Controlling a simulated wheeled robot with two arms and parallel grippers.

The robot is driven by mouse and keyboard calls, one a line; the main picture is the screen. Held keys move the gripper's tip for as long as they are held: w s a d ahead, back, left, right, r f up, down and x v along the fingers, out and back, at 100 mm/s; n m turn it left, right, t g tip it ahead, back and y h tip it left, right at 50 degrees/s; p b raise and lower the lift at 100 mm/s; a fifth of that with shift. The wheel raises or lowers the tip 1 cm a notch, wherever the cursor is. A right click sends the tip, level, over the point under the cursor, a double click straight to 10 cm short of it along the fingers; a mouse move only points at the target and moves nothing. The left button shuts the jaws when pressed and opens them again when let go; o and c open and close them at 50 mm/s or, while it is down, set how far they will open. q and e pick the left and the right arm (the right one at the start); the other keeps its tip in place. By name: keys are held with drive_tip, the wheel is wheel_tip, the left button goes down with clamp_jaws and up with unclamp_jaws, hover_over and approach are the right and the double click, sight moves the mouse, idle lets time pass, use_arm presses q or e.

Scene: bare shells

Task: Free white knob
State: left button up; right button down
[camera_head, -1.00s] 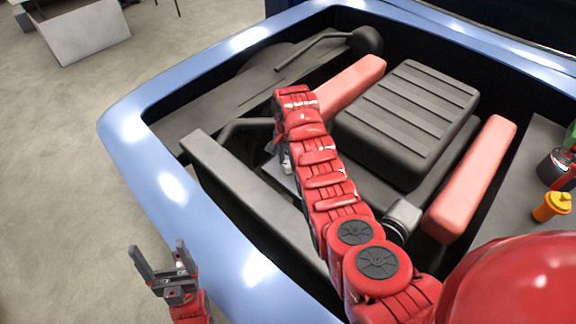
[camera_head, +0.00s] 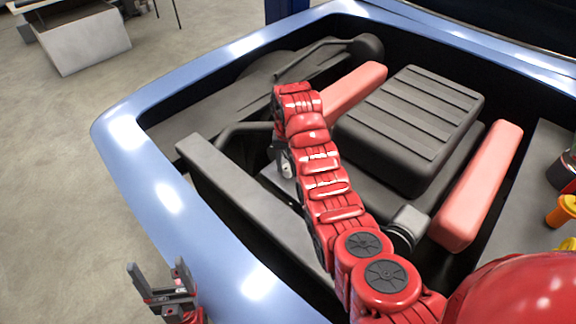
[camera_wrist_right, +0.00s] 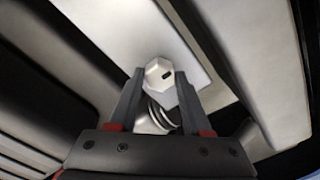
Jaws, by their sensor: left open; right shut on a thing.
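The white knob (camera_wrist_right: 158,75) shows in the right wrist view between the fingertips of my right gripper (camera_wrist_right: 158,90), which is shut on it. It has a faceted end with a small dark slot, and a ringed pale part (camera_wrist_right: 152,118) sits nearer the palm. In the head view my right arm reaches into the engine bay, and its wrist covers most of the gripper; a small pale bit of the knob (camera_head: 286,168) shows beside it. My left gripper (camera_head: 155,272) is open and empty, over the floor by the blue car body edge.
The blue car body rim (camera_head: 168,195) frames the bay. A black ribbed engine cover (camera_head: 410,125), two red covers (camera_head: 480,185) and a long grey bar (camera_head: 235,190) surround my right arm. Yellow (camera_head: 562,211) and dark caps are at the right.

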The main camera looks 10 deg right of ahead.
idle(0.5)
drive_tip(key=shift+c, duration=1.8)
unclamp_jaws()
drive_tip(key=shift+r, duration=0.1)
wheel_tip(320, 180, up, 10)
drive_tip(key=p, duration=0.9)
wheel_tip(320, 180, up, 7)
drive_tip(key=p, duration=0.1)
hover_over(287, 167)
drive_tip(key=shift+d+r, duration=0.1)
drive_tip(key=shift+d, duration=0.1)
